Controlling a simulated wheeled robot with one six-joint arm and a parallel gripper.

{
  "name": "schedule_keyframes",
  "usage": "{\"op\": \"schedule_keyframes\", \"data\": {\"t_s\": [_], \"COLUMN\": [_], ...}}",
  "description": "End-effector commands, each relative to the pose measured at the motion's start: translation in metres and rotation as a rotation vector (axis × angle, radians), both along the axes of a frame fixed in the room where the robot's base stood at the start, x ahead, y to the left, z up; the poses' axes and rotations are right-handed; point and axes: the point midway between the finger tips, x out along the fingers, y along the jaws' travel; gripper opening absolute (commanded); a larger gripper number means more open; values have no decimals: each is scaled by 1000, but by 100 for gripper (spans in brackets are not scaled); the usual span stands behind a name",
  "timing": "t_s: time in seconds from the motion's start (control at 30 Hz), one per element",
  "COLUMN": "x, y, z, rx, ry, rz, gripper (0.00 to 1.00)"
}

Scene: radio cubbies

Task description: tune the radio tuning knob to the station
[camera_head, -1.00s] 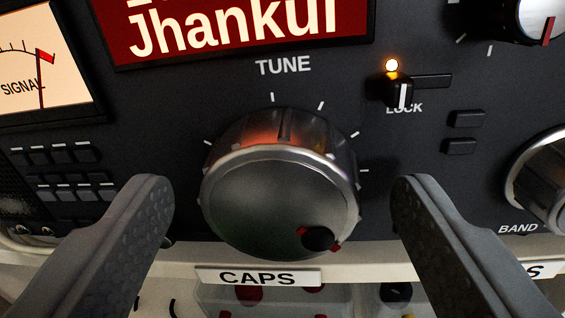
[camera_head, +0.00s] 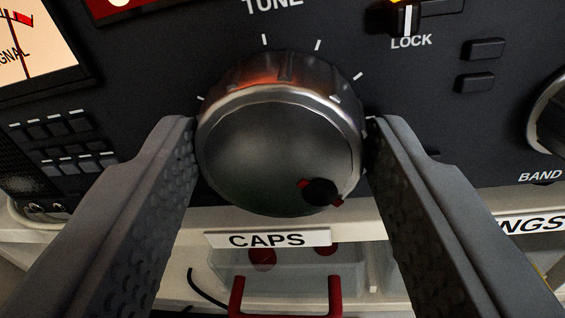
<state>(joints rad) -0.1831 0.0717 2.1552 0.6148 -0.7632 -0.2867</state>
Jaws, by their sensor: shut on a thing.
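The tuning knob (camera_head: 270,150), a large round grey knob with a metal rim, sits on the dark radio panel under the TUNE label (camera_head: 273,5). Its small black finger dimple with red marks (camera_head: 321,192) is at the lower right of its face. My gripper (camera_head: 282,145) is shut on the knob, one finger at its left side and one at its right. Only a corner of the red display (camera_head: 110,8) shows at the top.
The LOCK slider (camera_head: 408,18) with an amber light is at the upper right. The BAND knob (camera_head: 550,115) is at the right edge. Small buttons (camera_head: 55,140) lie left. Below is a shelf edge with a CAPS label (camera_head: 267,239) and a clear bin with a red handle (camera_head: 285,285).

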Motion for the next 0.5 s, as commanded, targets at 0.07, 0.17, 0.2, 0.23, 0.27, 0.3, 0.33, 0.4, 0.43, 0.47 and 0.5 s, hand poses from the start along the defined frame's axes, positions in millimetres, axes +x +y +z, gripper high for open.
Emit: {"op": "schedule_keyframes", "data": {"t_s": [0.07, 0.17, 0.2, 0.23, 0.27, 0.3, 0.33, 0.4, 0.43, 0.47, 0.5], "x": [0, 0, 0, 0, 0, 0, 0, 0, 0, 0, 0], "y": [0, 0, 0, 0, 0, 0, -1, -1, -1, -1, -1], "z": [-1, -1, -1, -1, -1, -1, -1, -1, -2, -2, -2], "rx": [41, 110, 140, 165, 190, 223, 248, 306, 330, 354, 386], "ry": [-13, -35, -45, -54, -61, -73, -81, -100, -107, -115, -125], "rz": [1, 1, 1, 0, 0, 0, 0, 1, 0, 0, 1], "gripper": [28, 28, 28, 28, 28, 28, 28, 28, 28, 28, 28]}}
